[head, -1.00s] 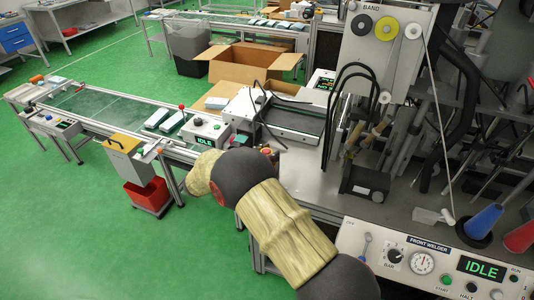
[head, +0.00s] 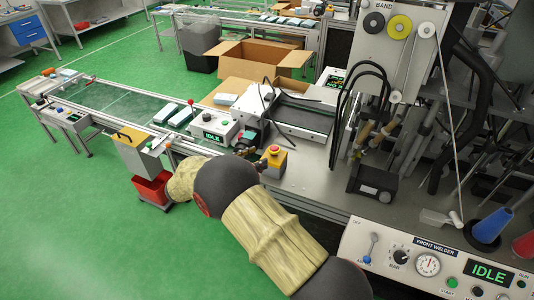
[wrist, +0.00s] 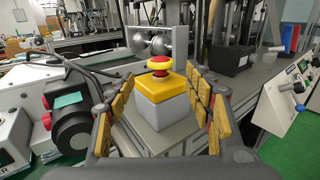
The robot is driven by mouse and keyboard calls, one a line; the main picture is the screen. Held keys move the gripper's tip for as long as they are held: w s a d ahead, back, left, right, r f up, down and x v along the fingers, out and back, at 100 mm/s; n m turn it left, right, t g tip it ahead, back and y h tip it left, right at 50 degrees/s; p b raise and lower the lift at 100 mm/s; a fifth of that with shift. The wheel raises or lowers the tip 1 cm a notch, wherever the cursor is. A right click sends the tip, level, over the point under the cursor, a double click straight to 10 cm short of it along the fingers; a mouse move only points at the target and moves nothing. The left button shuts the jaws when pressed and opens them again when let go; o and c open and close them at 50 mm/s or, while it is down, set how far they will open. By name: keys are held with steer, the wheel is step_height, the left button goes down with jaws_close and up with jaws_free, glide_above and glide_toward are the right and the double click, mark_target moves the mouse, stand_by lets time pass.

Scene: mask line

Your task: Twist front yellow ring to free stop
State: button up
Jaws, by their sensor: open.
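A stop button (wrist: 160,65) with a red cap and a yellow ring under it sits on a yellow-topped box with a pale grey base (wrist: 162,114). The same yellow box also shows in the head view (head: 273,166), just right of my arm's end. My gripper (wrist: 161,84) is open and empty. In the wrist view its yellow-padded fingers stand left and right of the box, with the button between and beyond the fingertips. Whether the pads touch the box cannot be told. In the head view my arm mostly hides the gripper.
A dark round motor-like unit (wrist: 75,130) is close left of my gripper. The front welder panel (head: 435,262) is at right.

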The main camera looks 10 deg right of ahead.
steer(key=v, duration=0.3)
steer(key=shift+s+a, duration=0.1)
steer(key=shift+a, duration=0.2)
steer(key=s+d+r+m+g+y, duration=0.5)
steer(key=s+d+r+m+y, duration=0.35)
steer(key=s+d, duration=0.6)
steer(key=s+a+r+m+t+y, duration=0.1)
steer(key=s+m+y, duration=0.3)
steer(key=s, duration=0.6)
steer(key=s+a+r+m+t+y, duration=0.1)
steer(key=s+r+m+t+y, duration=0.2)
steer(key=s+m, duration=0.6)
steer(key=shift+s+r+t+y, duration=0.4)
steer(key=shift+s+r+y, duration=0.35)
steer(key=shift+s, duration=0.4)
